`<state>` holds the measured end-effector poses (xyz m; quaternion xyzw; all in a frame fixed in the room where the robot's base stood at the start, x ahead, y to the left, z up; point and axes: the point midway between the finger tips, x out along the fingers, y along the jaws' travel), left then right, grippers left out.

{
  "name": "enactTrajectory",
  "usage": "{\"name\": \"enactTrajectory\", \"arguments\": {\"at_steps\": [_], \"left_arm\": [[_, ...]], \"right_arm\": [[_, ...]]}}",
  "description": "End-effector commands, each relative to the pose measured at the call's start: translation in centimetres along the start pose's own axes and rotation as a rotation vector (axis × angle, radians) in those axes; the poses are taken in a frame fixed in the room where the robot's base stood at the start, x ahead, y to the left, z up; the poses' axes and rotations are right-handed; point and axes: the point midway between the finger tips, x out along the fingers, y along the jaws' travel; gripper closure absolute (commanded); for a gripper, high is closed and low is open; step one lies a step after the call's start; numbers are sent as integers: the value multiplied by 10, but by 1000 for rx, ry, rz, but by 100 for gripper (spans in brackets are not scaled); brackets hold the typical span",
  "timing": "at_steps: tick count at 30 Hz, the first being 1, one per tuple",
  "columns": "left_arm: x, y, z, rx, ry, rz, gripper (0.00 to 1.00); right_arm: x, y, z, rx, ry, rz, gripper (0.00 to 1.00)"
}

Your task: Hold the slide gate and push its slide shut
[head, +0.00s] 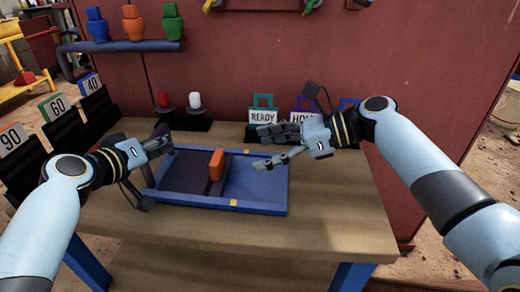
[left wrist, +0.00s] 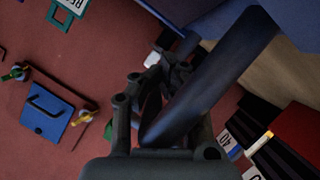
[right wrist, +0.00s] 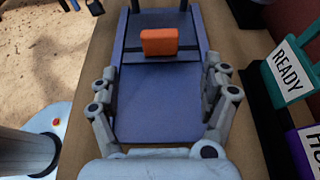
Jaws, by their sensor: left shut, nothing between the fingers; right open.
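The slide gate (head: 235,206) is a blue frame lying flat on the wooden table. Its dark slide (head: 182,172) covers the left part, with an upright orange handle (head: 216,165) near the middle; bare blue floor shows right of it. My left gripper (head: 160,142) is shut and empty at the gate's far left corner. In the left wrist view a dark blue bar (left wrist: 215,75) crosses close to its fingers; whether they touch is unclear. My right gripper (head: 278,147) is open above the gate's right end. In the right wrist view the orange handle (right wrist: 158,42) stands beyond its spread fingers.
A green READY tag (head: 263,115) and a purple tag (head: 303,116) stand behind the gate against the red wall. Red and white lamp-like pieces (head: 194,101) stand at the back left. The table's front (head: 270,232) is clear.

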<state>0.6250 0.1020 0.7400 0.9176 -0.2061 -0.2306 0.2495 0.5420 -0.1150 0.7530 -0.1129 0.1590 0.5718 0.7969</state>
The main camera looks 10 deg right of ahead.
Motion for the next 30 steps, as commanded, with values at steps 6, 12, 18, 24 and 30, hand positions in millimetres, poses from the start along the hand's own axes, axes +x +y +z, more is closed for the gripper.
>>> {"name": "enactTrajectory", "arguments": {"at_steps": [6, 12, 18, 24, 30], "left_arm": [[0, 1, -4, 2, 7, 2, 96], [0, 1, -3, 1, 5, 1, 70], [0, 0, -1, 1, 3, 1, 67], [-6, 0, -1, 2, 2, 0, 67], [-38, -1, 0, 2, 2, -1, 67]], "right_arm": [[0, 0, 0, 0, 0, 0, 19], [0, 0, 0, 0, 0, -1, 19], [0, 0, 0, 0, 0, -1, 19], [0, 0, 0, 0, 0, -1, 19], [0, 0, 0, 0, 0, -1, 19]]}}
